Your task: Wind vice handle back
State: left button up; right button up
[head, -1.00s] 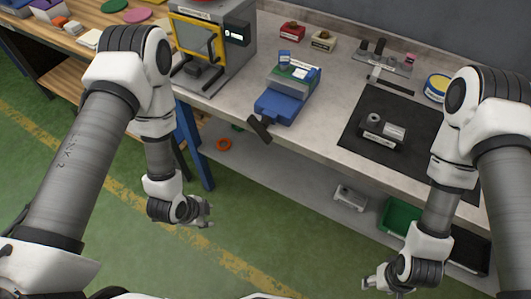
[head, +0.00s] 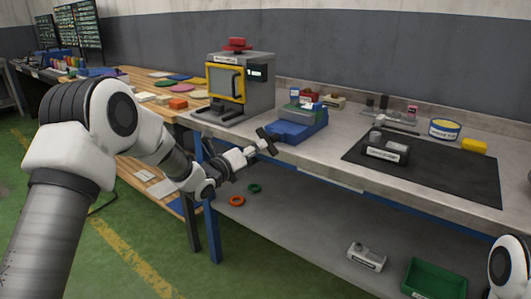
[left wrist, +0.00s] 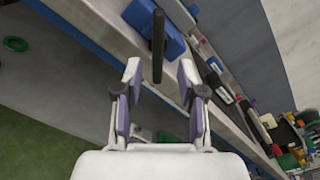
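The blue vice (head: 297,126) sits at the bench's front edge, with a grey-green top part. Its dark bar handle (head: 267,141) sticks out in front of the edge. My left gripper (head: 250,153) is at the handle, pointing towards it. In the left wrist view the black handle (left wrist: 158,45) reaches down between the two fingertips of my left gripper (left wrist: 160,72). The fingers are spread, with a gap on each side of the bar. The blue vice body (left wrist: 150,20) shows behind it. My right gripper is outside both current views.
A yellow-framed machine (head: 236,85) stands left of the vice. A black mat (head: 440,178) with a grey block (head: 388,147) lies to the right. Below, the lower shelf (head: 310,235) holds an orange ring (head: 236,201), a green ring (head: 254,188) and a green bin (head: 434,279).

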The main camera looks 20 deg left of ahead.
aim_at(270, 140)
pick_arm(q)
jog(key=x, duration=0.5)
jog(key=shift+f, duration=0.2)
jog(key=shift+r, duration=0.1)
grip_shut()
jog(key=shift+n, duration=0.3)
